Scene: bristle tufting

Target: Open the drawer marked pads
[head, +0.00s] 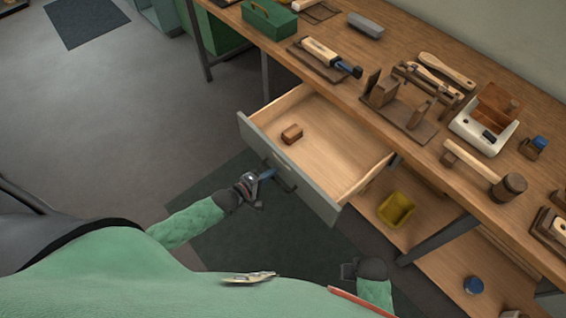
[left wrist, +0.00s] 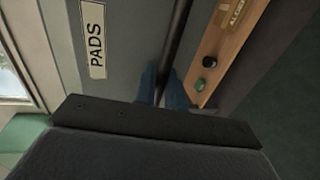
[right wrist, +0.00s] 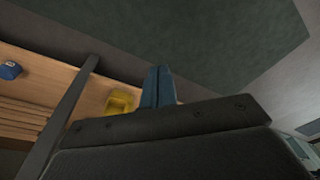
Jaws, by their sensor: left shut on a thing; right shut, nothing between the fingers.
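The drawer (head: 318,203) stands pulled far out from under the workbench, its pale wooden inside showing. A small brown block (head: 291,133) lies in it. The left wrist view shows the grey drawer front with a white label (left wrist: 94,40) reading PADS. My left gripper (head: 268,174) is shut on the dark bar handle (head: 286,184) of this front. The handle also shows between the blue fingers in the left wrist view (left wrist: 177,40). My right gripper (head: 349,269) is low in front of my body, apart from the drawer; its blue fingers (right wrist: 157,85) are shut and empty.
The workbench top (head: 400,60) carries a mallet (head: 485,170), brushes, wooden jigs and a white holder (head: 483,130). A yellow bin (head: 396,209) and a blue jar (head: 473,285) sit on the lower shelf. A bench leg (head: 438,240) stands right of the drawer.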

